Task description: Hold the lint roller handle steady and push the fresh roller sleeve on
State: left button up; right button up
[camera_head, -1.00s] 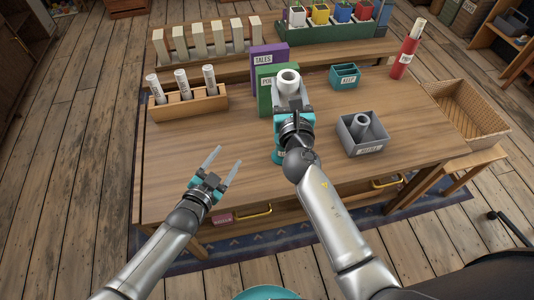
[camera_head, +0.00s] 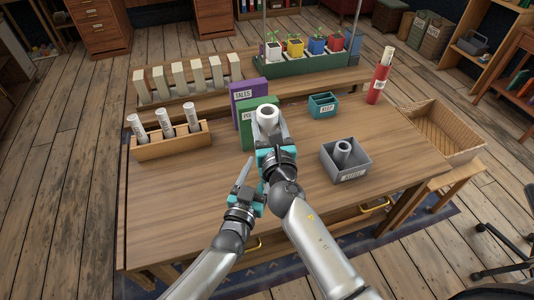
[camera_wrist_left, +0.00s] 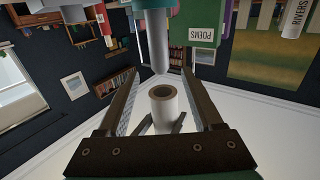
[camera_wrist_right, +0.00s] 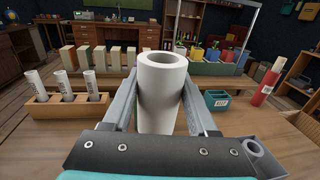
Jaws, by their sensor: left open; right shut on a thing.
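A white hollow sleeve (camera_wrist_right: 162,95) stands upright between the fingers of my right gripper (camera_wrist_right: 158,110), open end up. It also shows in the head view (camera_head: 267,117), above the table. My right gripper is shut on it. My left gripper (camera_head: 244,172) is open just left of and below my right gripper in the head view. In the left wrist view, a grey rod with a rounded end (camera_wrist_left: 154,40) points down near the fingertips, and a pale tube with a brown-rimmed hole (camera_wrist_left: 163,95) shows between the fingers. I cannot tell which piece is the lint roller handle.
A grey box (camera_head: 346,162) with a grey tube inside stands to the right. Behind are the green and purple books (camera_head: 248,103), a teal bin (camera_head: 323,106) and a red cylinder (camera_head: 379,84). A wooden rack (camera_head: 172,143) with white rolls is left. The front-left tabletop is clear.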

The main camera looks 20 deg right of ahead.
pick_arm(q)
jog(key=shift+x, duration=2.8)
grip_shut()
grip_release()
jog(key=shift+s, duration=0.15)
jog(key=v, duration=1.1)
jog(key=shift+s+a, duration=0.25)
jog(key=shift+a, duration=0.05)
